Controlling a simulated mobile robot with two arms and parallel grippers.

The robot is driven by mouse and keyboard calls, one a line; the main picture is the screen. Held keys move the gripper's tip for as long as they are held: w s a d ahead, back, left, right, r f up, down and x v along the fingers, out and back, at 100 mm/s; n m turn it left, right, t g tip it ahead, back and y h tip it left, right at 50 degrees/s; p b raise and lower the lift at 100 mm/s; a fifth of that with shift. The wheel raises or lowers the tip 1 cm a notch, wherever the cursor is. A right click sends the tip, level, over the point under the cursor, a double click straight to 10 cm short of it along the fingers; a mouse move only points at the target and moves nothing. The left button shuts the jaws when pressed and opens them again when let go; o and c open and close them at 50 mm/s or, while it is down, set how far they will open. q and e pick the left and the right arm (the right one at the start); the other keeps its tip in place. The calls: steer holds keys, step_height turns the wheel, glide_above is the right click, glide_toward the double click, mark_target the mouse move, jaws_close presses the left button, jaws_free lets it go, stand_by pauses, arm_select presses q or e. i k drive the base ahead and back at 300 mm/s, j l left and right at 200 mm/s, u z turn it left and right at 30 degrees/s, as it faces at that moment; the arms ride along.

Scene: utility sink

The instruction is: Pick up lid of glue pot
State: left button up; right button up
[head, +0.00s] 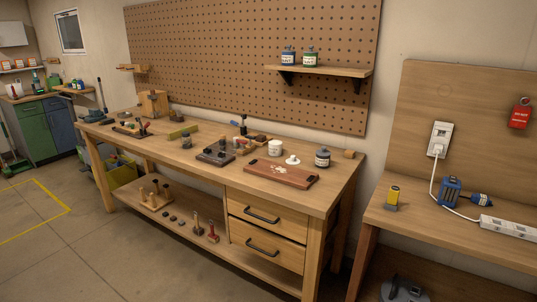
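On the workbench (205,168), near its right end, a white open-looking pot (275,148) stands at the back edge of a brown board. A small white lid-like piece with a knob (292,160) sits just right of it, apart from the pot. A grey jar with a pale label and dark top (322,158) stands further right. Which of these is the glue pot I cannot tell for sure, as labels are too small to read. Neither of my grippers is in view.
The brown board (297,178) lies at the bench front with pale scraps on it. Several tools and blocks stand to its left. A wall shelf (325,71) holds a blue and a green jar. A side table (440,225) stands right, past a gap. Floor is open at left.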

mark_target(293, 160)
steer(key=i+j+z, duration=0.2)
steer(key=i, duration=0.35)
steer(key=i+j+z, duration=0.2)
steer(key=i, duration=0.3)
steer(key=j, duration=0.1)
